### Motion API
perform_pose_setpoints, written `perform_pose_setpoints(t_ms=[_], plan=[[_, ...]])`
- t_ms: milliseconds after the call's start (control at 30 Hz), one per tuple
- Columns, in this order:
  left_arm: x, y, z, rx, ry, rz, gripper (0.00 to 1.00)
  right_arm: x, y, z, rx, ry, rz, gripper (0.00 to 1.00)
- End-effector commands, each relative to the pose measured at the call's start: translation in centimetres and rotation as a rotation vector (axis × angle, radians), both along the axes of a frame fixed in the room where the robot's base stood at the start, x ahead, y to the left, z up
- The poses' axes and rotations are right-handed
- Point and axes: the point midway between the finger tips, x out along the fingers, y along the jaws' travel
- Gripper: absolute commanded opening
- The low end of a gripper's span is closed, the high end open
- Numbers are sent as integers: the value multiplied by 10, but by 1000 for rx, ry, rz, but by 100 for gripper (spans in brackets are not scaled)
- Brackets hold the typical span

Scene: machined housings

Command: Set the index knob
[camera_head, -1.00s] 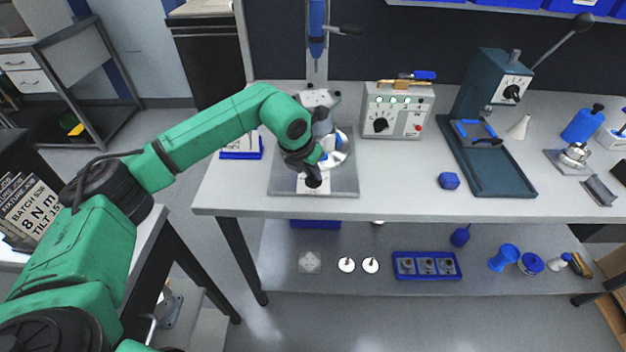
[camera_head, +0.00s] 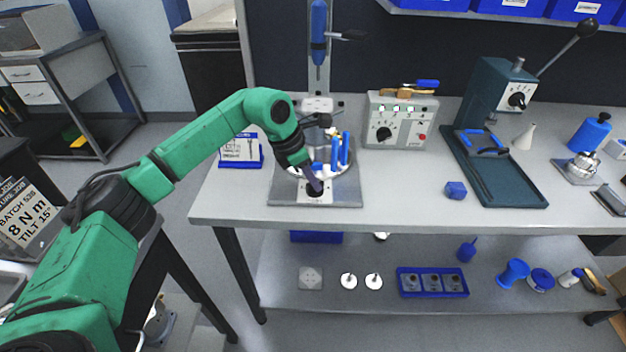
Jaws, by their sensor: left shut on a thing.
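The index knob (camera_head: 315,191) is a small dark knob on a pale label plate at the front of the metal fixture (camera_head: 343,200) on the bench. My left gripper (camera_head: 314,184) reaches down and forward at a tilt and is shut on the knob. The fingers and wrist hide much of the knob, so its pointer and exact setting cannot be read. Behind it, a round metal housing with blue upright handles (camera_head: 340,150) stands on the fixture, partly hidden by my left wrist. My right gripper is not in view.
A control box (camera_head: 400,120) with a black dial and lit green lamps stands right of the fixture. A card in a blue holder (camera_head: 240,152) is at left. Bench between is clear.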

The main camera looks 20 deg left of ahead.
Motion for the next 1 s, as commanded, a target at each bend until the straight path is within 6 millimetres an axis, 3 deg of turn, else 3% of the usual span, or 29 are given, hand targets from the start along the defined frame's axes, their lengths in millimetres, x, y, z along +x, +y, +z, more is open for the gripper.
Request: perform_pose_setpoints(t_ms=[400, 433, 500, 833, 1000], plan=[[1, 1, 1, 0, -2, -6, 0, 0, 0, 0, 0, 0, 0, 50], [1, 0, 1, 0, -2, -6, 24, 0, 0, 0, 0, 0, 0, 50], [1, 0, 1, 0, -2, -6, 46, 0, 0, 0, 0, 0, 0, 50], [0, 1, 2, 1, -1, -6, 46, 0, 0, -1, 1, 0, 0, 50], [-5, 9, 26, 0, -7, -5, 46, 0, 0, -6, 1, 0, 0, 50]])
